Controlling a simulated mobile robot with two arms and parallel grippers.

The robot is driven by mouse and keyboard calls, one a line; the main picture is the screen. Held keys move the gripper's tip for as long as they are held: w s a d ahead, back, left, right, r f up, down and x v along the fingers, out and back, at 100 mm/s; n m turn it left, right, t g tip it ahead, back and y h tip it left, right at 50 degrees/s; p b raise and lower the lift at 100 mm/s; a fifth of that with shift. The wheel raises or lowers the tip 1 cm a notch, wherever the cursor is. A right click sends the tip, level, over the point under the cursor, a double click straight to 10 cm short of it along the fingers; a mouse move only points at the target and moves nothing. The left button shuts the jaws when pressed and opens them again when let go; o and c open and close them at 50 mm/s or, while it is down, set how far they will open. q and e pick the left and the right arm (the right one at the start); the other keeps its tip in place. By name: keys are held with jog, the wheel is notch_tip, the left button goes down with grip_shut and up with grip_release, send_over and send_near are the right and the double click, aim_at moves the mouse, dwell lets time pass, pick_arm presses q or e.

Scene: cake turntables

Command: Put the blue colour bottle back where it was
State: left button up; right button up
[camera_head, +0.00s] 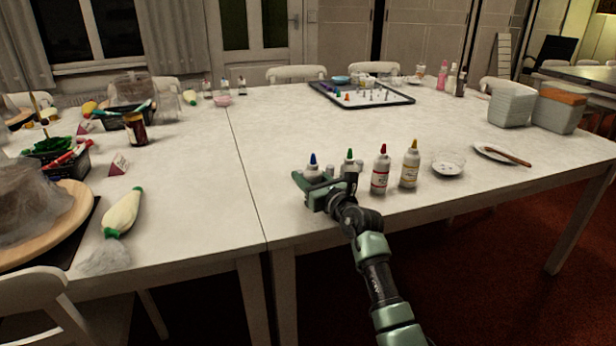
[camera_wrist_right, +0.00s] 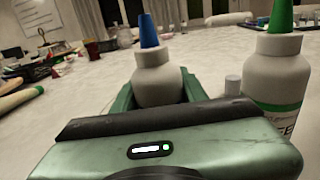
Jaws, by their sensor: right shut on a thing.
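The blue colour bottle, white with a blue pointed cap (camera_head: 313,161), stands upright at the near edge of the table, left of the other colour bottles. My right gripper (camera_head: 318,183) is shut on it. In the right wrist view the blue colour bottle (camera_wrist_right: 157,78) sits between the fingers, its lower part hidden by the gripper. The green-capped bottle (camera_wrist_right: 277,70) stands close to its right; it also shows in the head view (camera_head: 349,162). I cannot tell whether the blue bottle's base touches the table. My left gripper is not in view.
A red-capped bottle (camera_head: 380,172) and a yellow-capped bottle (camera_head: 411,165) continue the row to the right. Beyond them are a small dish (camera_head: 447,170) and a plate with a brush (camera_head: 492,154).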

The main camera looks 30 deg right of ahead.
jog(key=o, duration=0.8)
jog(key=shift+f, duration=0.1)
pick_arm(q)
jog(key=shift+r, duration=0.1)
pick_arm(e)
jog(key=shift+s+r, duration=0.1)
jog(key=shift+r, duration=0.1)
pick_arm(q)
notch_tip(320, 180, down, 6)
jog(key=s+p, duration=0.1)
jog(key=shift+p, duration=0.4)
pick_arm(e)
jog(key=s, duration=1.1)
jog(key=shift+s+a, duration=0.25)
jog(key=shift+s, duration=0.15)
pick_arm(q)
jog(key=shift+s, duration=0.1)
